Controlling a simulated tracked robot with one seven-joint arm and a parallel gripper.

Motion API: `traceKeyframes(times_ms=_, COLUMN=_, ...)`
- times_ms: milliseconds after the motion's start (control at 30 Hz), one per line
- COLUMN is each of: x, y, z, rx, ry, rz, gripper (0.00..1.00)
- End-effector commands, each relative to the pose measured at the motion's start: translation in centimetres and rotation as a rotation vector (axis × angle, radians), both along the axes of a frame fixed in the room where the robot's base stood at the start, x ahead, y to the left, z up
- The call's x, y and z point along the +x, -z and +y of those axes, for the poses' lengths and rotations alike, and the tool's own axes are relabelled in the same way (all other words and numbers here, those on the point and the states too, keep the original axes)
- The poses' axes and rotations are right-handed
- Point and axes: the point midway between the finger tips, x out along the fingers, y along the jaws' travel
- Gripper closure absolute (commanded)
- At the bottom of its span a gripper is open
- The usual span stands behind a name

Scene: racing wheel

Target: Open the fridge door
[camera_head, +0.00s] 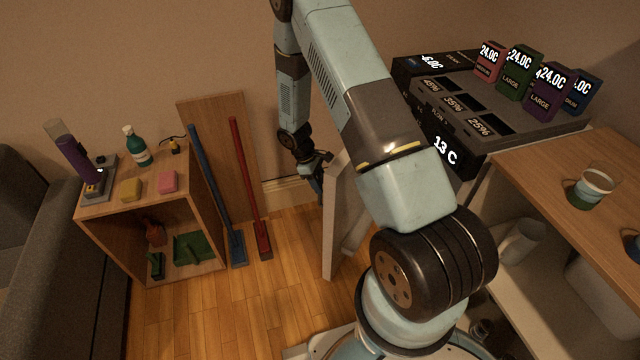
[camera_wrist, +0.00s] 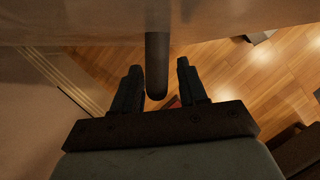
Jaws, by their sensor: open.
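In the wrist view the door surface (camera_wrist: 230,22) spans the top. A dark bar handle (camera_wrist: 157,65) lies between the open fingers (camera_wrist: 158,85), with gaps visible on both sides.
Wooden floor (camera_head: 285,290) is clear left of the door.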

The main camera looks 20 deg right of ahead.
Motion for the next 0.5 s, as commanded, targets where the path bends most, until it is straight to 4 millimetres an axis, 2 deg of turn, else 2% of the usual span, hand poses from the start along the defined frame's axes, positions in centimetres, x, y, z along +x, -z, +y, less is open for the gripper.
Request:
traceKeyframes(times_ms=367, x=-0.12, y=0.56, z=-0.18, rx=0.000, ry=0.000, rz=-0.001, gripper=0.58)
traceKeyframes(times_ms=500, x=-0.12, y=0.55, z=-0.20, rx=0.000, ry=0.000, rz=-0.001, gripper=0.68)
